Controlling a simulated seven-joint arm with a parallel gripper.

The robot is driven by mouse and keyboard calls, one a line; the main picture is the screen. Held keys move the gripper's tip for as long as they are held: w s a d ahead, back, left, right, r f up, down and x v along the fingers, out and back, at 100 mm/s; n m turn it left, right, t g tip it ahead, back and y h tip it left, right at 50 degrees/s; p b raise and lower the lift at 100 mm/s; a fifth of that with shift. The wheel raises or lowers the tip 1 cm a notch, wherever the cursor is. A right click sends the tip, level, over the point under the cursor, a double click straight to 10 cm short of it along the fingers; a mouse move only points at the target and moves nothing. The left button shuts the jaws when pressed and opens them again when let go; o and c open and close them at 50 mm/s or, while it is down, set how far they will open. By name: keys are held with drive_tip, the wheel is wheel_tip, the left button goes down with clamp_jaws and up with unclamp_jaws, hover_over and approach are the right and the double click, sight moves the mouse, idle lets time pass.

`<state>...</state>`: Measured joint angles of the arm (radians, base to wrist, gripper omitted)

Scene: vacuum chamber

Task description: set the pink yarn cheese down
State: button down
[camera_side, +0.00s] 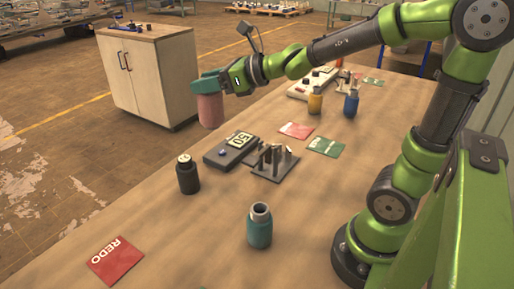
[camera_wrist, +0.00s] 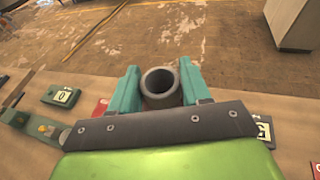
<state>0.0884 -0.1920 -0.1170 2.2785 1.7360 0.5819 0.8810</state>
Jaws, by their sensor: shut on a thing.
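The pink yarn cheese (camera_side: 210,110) hangs upright from my gripper (camera_side: 208,84), near the table's far left edge in the side view. My gripper's teal fingers are shut on its upper part, one on each side. In the wrist view the cheese's grey hollow core (camera_wrist: 160,82) stands between the two fingers (camera_wrist: 160,86). Its bottom looks clear of the table, but the exact height is hard to tell.
A display box reading 50 (camera_side: 231,150), a pin rack (camera_side: 272,166), a black cheese (camera_side: 188,177) and a teal cheese (camera_side: 259,230) stand nearer. Yellow (camera_side: 315,103) and blue (camera_side: 351,105) cheeses stand farther back. A red REDO card (camera_side: 116,262) lies in front, with bare tabletop around it.

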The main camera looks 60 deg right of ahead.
drive_tip(key=s+a+f+n+g+y, duration=0.5)
drive_tip(key=s+f+n+g+y, duration=0.5)
drive_tip(key=n+g, duration=0.15)
drive_tip(key=s+d+f+n+g+h, duration=0.35)
drive_tip(key=s+d+n+g, duration=0.2)
drive_tip(key=n+g, duration=0.25)
drive_tip(key=s+d+f+n+g+h, duration=0.3)
drive_tip(key=s+d+n+g+h, duration=0.1)
drive_tip(key=s+n+g, duration=0.25)
drive_tip(key=w+d+r+n+t+h, duration=0.1)
drive_tip(key=d+r+n+h, duration=0.2)
drive_tip(key=d+n+h, duration=1.1)
drive_tip(key=w+d+r+n+t+h, duration=0.25)
drive_tip(key=w+n+t+h, duration=0.45)
drive_tip(key=w+n+t, duration=0.45)
wheel_tip(320, 180, down, 8)
drive_tip(key=w, duration=0.1)
drive_tip(key=shift+w+a+r+t, duration=0.2)
drive_tip(key=shift+w+a+t, duration=0.15)
drive_tip(key=shift+a, duration=0.05)
